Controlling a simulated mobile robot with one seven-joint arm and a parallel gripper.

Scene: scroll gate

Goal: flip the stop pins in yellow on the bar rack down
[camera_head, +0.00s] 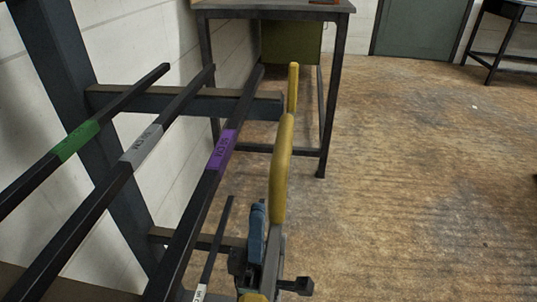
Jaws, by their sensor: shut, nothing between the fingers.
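The bar rack (185,103) stands on the left, with long dark bars on its arms. One yellow stop pin (293,88) stands upright at the outer end of the far upper arm. A nearer, larger yellow stop pin (281,165) also stands up, slightly tilted, on a grey lower part.
The bars carry green (76,141), grey (142,145) and purple (222,150) labels. A dark-legged table (335,75) stands behind the rack, and another table (505,12) is at the far right. The brown floor (430,180) on the right is open.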

